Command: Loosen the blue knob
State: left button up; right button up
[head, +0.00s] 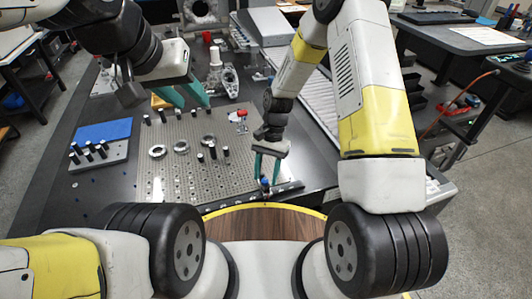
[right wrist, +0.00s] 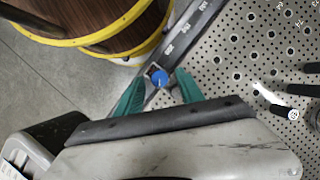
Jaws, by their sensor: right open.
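The blue knob (head: 265,184) sits on a dark bar with printed numbers (head: 287,189) at the front edge of the perforated plate. In the right wrist view the blue knob (right wrist: 159,77) shows as a round blue cap. My right gripper (head: 266,172) points down at the knob. In the right wrist view my right gripper (right wrist: 159,86) is open, with the knob between its teal fingertips; contact is not visible. My left gripper (head: 196,104) hangs over the back left of the plate, its teal fingers apart and empty.
The perforated plate (head: 180,185) carries metal rings (head: 157,151) and several black posts. A grey block with black pins (head: 97,157) and a blue pad (head: 104,131) lie at left. A red-topped part (head: 240,114) stands behind my right gripper. The wooden round top (head: 262,224) is in front.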

grip_shut()
jog(key=shift+n, duration=0.3)
jog(key=n, duration=0.1)
jog(key=n+h, duration=0.1)
jog(key=n, duration=0.1)
jog(key=shift+a+h, duration=0.2)
jog(key=shift+h, duration=0.1)
jog(key=shift+a+n+h, duration=0.1)
jog(key=shift+n+h, duration=0.6)
jog(key=shift+n, duration=1.2)
grip_release()
